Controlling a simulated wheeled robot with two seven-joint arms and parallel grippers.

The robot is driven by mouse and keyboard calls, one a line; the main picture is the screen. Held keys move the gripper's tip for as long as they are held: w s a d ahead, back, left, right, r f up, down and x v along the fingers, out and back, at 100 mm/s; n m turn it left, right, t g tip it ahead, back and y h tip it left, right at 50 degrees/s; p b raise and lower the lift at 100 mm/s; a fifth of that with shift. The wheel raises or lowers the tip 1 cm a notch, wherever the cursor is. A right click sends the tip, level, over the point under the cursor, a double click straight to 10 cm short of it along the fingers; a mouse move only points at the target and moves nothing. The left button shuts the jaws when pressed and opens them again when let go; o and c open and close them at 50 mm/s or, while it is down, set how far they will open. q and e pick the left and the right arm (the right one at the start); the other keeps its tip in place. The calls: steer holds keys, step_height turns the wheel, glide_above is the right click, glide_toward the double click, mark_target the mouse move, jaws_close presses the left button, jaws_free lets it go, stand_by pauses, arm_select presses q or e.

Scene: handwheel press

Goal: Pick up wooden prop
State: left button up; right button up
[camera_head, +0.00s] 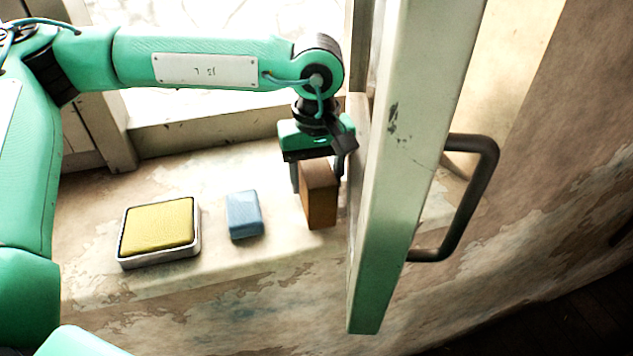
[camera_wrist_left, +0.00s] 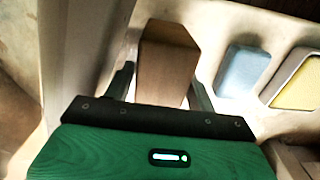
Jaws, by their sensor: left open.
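The wooden prop (camera_head: 321,197) is a brown upright block on the ledge, at the right end of the row of objects in the head view. My left gripper (camera_head: 318,185) reaches down from above with its fingers on either side of the prop. In the left wrist view the prop (camera_wrist_left: 166,65) stands between the two open fingers of the left gripper (camera_wrist_left: 160,85). A small gap shows beside the fingers, and whether either one touches the prop is hard to tell. My right gripper is not in view.
A blue block (camera_head: 244,214) and a yellow pad in a metal tray (camera_head: 122,262) lie left of the prop on the ledge (camera_head: 270,262). A pale window frame or sash (camera_head: 405,170) with a dark handle (camera_head: 487,190) stands close on the right.

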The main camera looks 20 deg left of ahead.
arm_select(q)
steer(key=c, duration=0.9)
steer(key=shift+c, duration=0.2)
steer(key=shift+r, duration=0.1)
